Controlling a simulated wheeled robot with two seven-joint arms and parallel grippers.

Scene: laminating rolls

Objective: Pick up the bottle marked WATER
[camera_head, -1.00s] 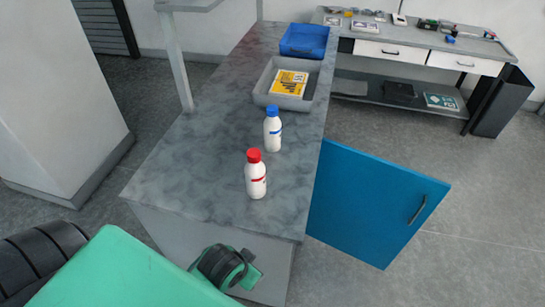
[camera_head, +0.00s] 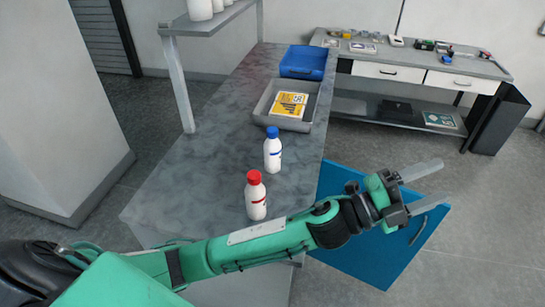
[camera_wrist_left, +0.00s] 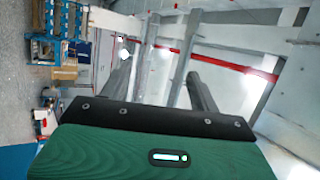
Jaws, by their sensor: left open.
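Two white bottles stand upright on the grey bench, one with a red cap (camera_head: 256,199) nearer me and one with a blue cap (camera_head: 272,153) just behind it. Their label marks are too small to read, so I cannot tell which one says WATER. My left gripper (camera_head: 440,180) is open and empty. It is out to the right of both bottles, past the bench edge, above the blue door. Its two fingers stand apart in the left wrist view (camera_wrist_left: 163,90), with no bottle between them. My right gripper is not in view.
Behind the bottles on the bench (camera_head: 190,195) are a grey tray (camera_head: 262,108) holding a yellow-and-white item and a blue tray (camera_head: 302,62). A shelf on a post rises at the left. The blue door (camera_head: 375,255) juts out at the right. A side table (camera_head: 420,62) stands farther back.

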